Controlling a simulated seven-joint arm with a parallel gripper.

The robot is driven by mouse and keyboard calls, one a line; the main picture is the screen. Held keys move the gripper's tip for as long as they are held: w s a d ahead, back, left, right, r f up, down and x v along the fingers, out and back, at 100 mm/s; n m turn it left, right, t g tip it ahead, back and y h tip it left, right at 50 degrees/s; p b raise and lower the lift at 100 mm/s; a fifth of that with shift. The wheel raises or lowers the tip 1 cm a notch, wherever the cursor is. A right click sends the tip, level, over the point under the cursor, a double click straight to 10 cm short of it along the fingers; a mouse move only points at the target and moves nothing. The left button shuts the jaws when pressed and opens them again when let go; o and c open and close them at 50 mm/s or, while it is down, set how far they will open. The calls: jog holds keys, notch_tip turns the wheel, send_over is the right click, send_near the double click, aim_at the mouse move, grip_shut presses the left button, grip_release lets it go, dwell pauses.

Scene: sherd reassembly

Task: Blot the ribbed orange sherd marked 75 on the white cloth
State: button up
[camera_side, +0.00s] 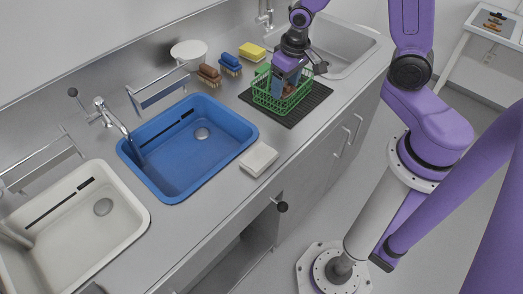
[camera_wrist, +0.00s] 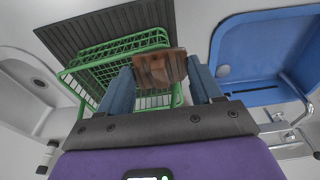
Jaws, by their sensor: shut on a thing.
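A brown-orange sherd (camera_wrist: 160,68) is between the two blue fingers of my gripper (camera_wrist: 162,80) in the wrist view. My gripper is shut on it. No mark can be read on it at this size. In the side view my gripper (camera_side: 281,86) points down at the green wire basket (camera_side: 268,100), with its fingertips at the basket; the basket wires partly hide them and the sherd. The basket (camera_wrist: 98,55) lies below and around the sherd in the wrist view; I cannot tell how far above its floor the sherd is. The white cloth (camera_side: 259,159) lies folded on the counter.
The basket stands on a dark ribbed mat (camera_side: 318,94). A blue basin (camera_side: 180,165) is left of the cloth, a white basin (camera_side: 75,225) further left. Brushes (camera_side: 209,75) (camera_side: 230,63), a yellow sponge (camera_side: 252,51) and a white bowl (camera_side: 189,51) stand behind. Counter between mat and cloth is clear.

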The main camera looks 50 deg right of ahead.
jog(key=shift+a+n, duration=0.5)
jog(key=s+a+n+y, duration=0.1)
jog(key=s+a+n, duration=0.1)
jog(key=a+n, duration=0.6)
jog(key=n+g, duration=0.2)
jog(key=n, duration=0.7)
send_over(259, 157)
jog(key=shift+y, duration=0.4)
jog(key=shift+d+f, duration=0.2)
jog(key=shift+f, duration=2.55)
jog(key=shift+f, duration=0.5)
jog(key=shift+r, duration=0.15)
notch_tip(259, 157, up, 7)
